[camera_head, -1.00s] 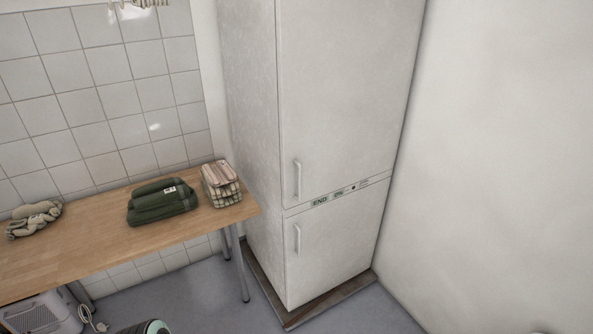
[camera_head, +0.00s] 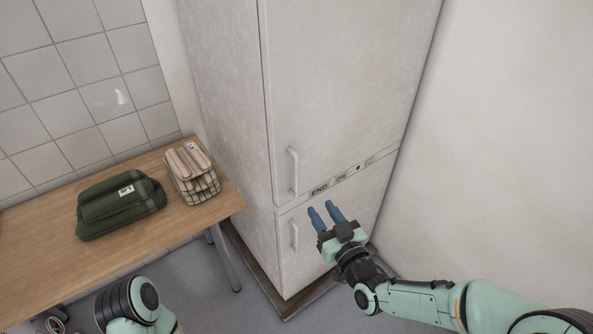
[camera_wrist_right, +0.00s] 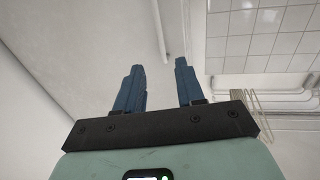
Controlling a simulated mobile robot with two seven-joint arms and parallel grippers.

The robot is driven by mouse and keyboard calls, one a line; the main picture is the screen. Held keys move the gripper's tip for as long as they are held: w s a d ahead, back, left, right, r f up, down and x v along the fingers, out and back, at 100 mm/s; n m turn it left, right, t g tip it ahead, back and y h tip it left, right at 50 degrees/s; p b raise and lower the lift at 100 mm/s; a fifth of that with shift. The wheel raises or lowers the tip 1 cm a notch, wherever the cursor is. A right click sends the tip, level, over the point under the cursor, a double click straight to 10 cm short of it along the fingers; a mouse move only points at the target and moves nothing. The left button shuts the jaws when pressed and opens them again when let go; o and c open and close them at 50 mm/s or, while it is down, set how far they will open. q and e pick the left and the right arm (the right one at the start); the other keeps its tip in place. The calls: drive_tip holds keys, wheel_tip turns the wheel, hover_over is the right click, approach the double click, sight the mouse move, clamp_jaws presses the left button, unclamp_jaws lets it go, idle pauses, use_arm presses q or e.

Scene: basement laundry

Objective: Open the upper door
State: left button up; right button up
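The tall white fridge has an upper door (camera_head: 335,75) and a lower door (camera_head: 335,232). Both doors look shut. The upper door's vertical handle (camera_head: 293,171) is at its lower left, and the lower door's handle (camera_head: 294,235) is at its upper left. My right gripper (camera_head: 326,213) is in front of the lower door, below and to the right of the upper handle, and apart from it. Its blue fingers are parted and empty, as the right wrist view (camera_wrist_right: 158,85) also shows. Part of my left arm shows at the bottom left, but its gripper is out of view.
A white wall (camera_head: 510,150) is close on the right. Grey floor (camera_head: 225,300) is open in front.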

drive_tip(key=p+x, duration=0.2)
drive_tip(key=x, duration=1)
drive_tip(key=shift+w, duration=0.3)
drive_tip(key=shift+a, duration=0.15)
clamp_jaws()
